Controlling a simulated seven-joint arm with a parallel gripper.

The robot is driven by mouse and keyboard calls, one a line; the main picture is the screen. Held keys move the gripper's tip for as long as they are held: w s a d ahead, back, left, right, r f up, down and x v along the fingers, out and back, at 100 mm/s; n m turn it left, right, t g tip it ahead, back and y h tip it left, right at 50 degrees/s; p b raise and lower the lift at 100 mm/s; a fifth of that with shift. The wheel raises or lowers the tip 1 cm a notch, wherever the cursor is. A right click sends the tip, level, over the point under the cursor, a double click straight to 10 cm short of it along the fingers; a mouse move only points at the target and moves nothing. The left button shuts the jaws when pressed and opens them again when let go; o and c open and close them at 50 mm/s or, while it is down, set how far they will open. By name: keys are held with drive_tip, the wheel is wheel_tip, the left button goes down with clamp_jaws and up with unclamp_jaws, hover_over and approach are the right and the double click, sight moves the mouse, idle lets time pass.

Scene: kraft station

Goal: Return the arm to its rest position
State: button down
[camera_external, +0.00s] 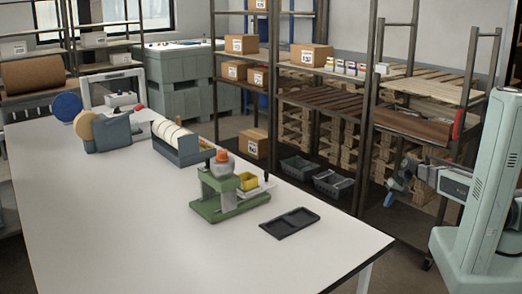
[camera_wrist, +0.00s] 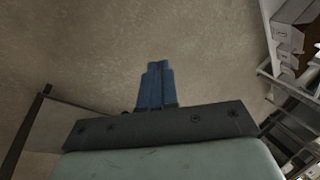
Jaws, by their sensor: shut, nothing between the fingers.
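My gripper (camera_external: 390,199) is at the right of the external view, beyond the right edge of the white table, with its blue fingertips pointing down and to the left. It is clear of the table and touches nothing that I can see. In the wrist view its blue fingers (camera_wrist: 155,84) are together and hold nothing. Bare floor shows behind them.
The white table (camera_external: 110,222) holds a green stand (camera_external: 222,204) with a yellow box (camera_external: 248,181), a dark tray (camera_external: 290,222), a roll holder (camera_external: 178,143) and a tape dispenser (camera_external: 108,133). Shelves with cartons (camera_external: 311,54) stand behind.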

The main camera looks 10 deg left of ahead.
drive_tip(key=s+d+f+m+h, duration=0.1)
drive_tip(key=s+d+f+h, duration=0.1)
drive_tip(key=d, duration=0.7)
drive_tip(key=s+d+f+h, duration=0.1)
drive_tip(key=s+d+f, duration=0.15)
drive_tip(key=d, duration=0.55)
drive_tip(key=s+d+f+m+h, duration=0.1)
drive_tip(key=s+d+h, duration=0.15)
drive_tip(key=d, duration=0.65)
drive_tip(key=s+f+g, duration=0.3)
drive_tip(key=s+f, duration=0.7)
drive_tip(key=s, duration=0.4)
drive_tip(key=s+f+g, duration=0.3)
drive_tip(key=s+f, duration=0.7)
drive_tip(key=s, duration=0.5)
drive_tip(key=shift+s+a+f+y, duration=0.25)
drive_tip(key=shift+a+f+y, duration=0.05)
drive_tip(key=shift+a+y, duration=0.15)
